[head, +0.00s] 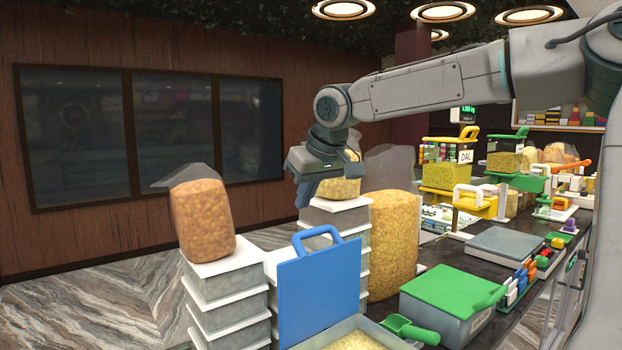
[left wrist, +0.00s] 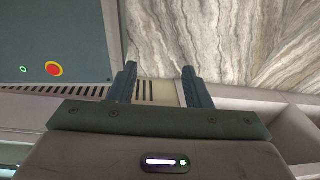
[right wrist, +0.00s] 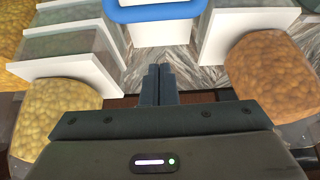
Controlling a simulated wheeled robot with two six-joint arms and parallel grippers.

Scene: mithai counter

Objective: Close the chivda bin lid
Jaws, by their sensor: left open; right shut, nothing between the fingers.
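The chivda bin's blue lid (head: 320,292) stands raised and upright, with its loop handle at the top. The open bin below shows yellow crumbly food (head: 355,341) at the bottom edge of the head view. My right gripper (head: 304,194) is shut and empty, above and behind the lid, apart from it. In the right wrist view its closed fingertips (right wrist: 158,72) point toward the blue handle (right wrist: 155,10), with a gap between. My left gripper (left wrist: 158,72) is open and empty in the left wrist view, over the floor, away from the bin.
Stacked white-lidded boxes (head: 222,285) with an orange-brown bag (head: 202,218) stand left of the lid. Another stack (head: 335,215) and a tall yellow bag (head: 394,240) stand behind it. A green-lidded bin (head: 452,292) and green scoop (head: 410,330) are to the right.

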